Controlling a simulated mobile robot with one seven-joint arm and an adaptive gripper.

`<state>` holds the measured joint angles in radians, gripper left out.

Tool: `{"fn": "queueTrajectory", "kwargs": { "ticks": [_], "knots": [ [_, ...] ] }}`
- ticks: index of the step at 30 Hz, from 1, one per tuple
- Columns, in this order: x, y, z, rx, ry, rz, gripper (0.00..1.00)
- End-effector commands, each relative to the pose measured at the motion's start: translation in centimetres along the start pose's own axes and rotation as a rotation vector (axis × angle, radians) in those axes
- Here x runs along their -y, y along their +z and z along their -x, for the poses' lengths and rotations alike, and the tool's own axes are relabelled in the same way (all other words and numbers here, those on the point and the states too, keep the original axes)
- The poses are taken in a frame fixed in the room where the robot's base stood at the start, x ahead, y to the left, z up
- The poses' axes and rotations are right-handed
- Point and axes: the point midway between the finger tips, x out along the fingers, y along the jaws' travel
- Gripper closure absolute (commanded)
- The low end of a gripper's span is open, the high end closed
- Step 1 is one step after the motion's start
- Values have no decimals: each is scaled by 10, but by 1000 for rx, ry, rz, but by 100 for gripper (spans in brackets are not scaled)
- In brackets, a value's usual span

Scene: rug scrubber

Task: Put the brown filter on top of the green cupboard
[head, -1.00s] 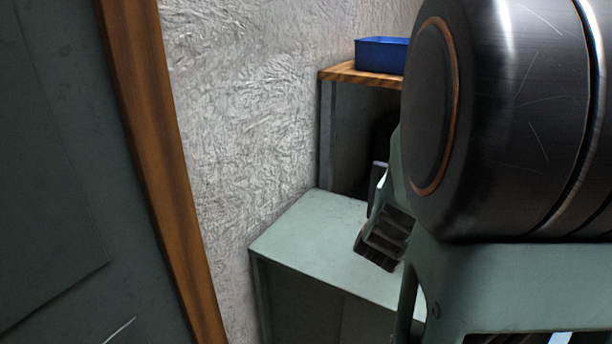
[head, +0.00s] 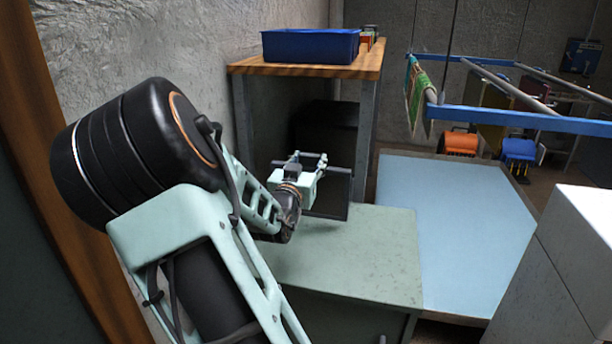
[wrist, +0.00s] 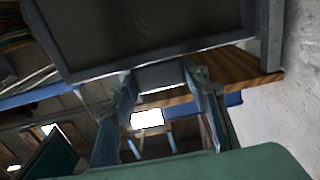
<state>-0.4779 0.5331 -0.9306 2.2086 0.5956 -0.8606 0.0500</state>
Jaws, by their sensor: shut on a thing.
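The filter (head: 331,199) is a dark brownish panel in a grey frame, upright and slightly tilted at the back of the green cupboard (head: 375,255). My gripper (head: 308,160) is over the cupboard's rear part and partly hides the filter. In the wrist view the filter (wrist: 150,32) fills the top of the picture. My gripper (wrist: 162,78) is shut on a grey tab at its frame edge. The filter's lower edge looks close to the cupboard top; I cannot tell whether it touches.
A wooden-topped table (head: 375,64) with a blue bin (head: 310,46) stands behind the cupboard. A pale blue platform (head: 450,225) lies to the right, with a blue-railed rack (head: 520,118) above it. A white box (head: 565,270) is at the near right. Much of the cupboard top is bare.

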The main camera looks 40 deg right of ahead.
Motion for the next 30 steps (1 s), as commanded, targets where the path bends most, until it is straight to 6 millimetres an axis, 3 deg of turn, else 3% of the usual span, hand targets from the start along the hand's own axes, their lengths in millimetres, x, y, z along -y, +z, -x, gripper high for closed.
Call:
{"fn": "queueTrajectory", "kwargs": {
  "ticks": [9, 23, 24, 28, 30],
  "knots": [
    [4, 34, -4, 0, 0, 2, 100],
    [4, 42, -4, 0, 0, -2, 100],
    [4, 42, -4, 1, 0, -1, 55],
    [4, 41, -4, 1, 0, -1, 41],
    [4, 41, -4, 1, 0, -1, 40]
  ]
}}
